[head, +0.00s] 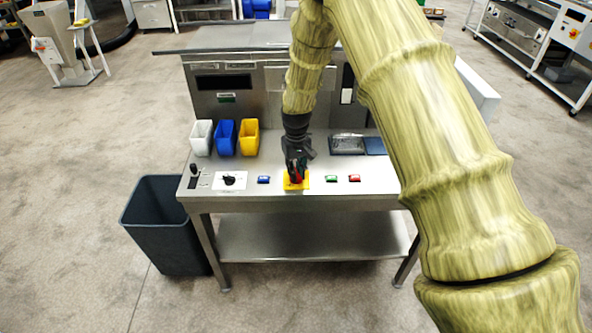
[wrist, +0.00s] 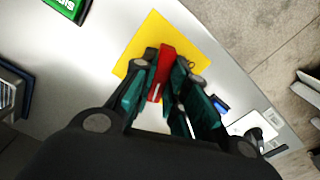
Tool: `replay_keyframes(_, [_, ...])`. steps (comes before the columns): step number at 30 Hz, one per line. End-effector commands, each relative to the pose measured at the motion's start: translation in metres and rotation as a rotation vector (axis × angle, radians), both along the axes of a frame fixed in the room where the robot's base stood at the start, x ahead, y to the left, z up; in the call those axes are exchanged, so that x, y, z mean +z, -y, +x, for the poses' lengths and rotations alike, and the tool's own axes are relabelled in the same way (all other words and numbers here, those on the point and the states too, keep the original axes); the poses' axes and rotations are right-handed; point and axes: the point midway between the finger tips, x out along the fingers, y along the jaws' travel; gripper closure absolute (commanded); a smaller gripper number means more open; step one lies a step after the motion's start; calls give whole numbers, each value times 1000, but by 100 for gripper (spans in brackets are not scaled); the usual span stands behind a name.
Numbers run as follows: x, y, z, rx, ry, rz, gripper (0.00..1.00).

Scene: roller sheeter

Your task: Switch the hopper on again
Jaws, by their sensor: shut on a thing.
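A red switch handle (head: 299,178) stands on a square yellow plate (head: 305,184) at the front of the steel table. In the wrist view the red handle (wrist: 167,54) runs lengthwise between my fingers, over the yellow plate (wrist: 200,45). My gripper (head: 295,172) points down at the plate and is shut on the handle. In the wrist view, my gripper's (wrist: 167,73) dark green fingers lie on both sides of the handle and hide part of it. No hopper can be made out for certain.
Blue (head: 264,180), green (head: 331,178) and red (head: 354,178) buttons flank the plate. A black knob (head: 229,180) sits further left. White (head: 201,138), blue (head: 225,138) and yellow (head: 248,138) bins stand behind. A dark waste bin (head: 165,225) stands left of the table.

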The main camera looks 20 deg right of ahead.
Motion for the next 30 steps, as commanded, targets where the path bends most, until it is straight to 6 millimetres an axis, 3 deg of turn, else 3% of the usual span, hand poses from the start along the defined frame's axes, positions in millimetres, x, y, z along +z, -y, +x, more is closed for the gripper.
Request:
replay_keyframes(15, [1, 0, 1, -339, 3, -1, 100])
replay_keyframes(30, [1, 1, 2, -407, 4, 0, 100])
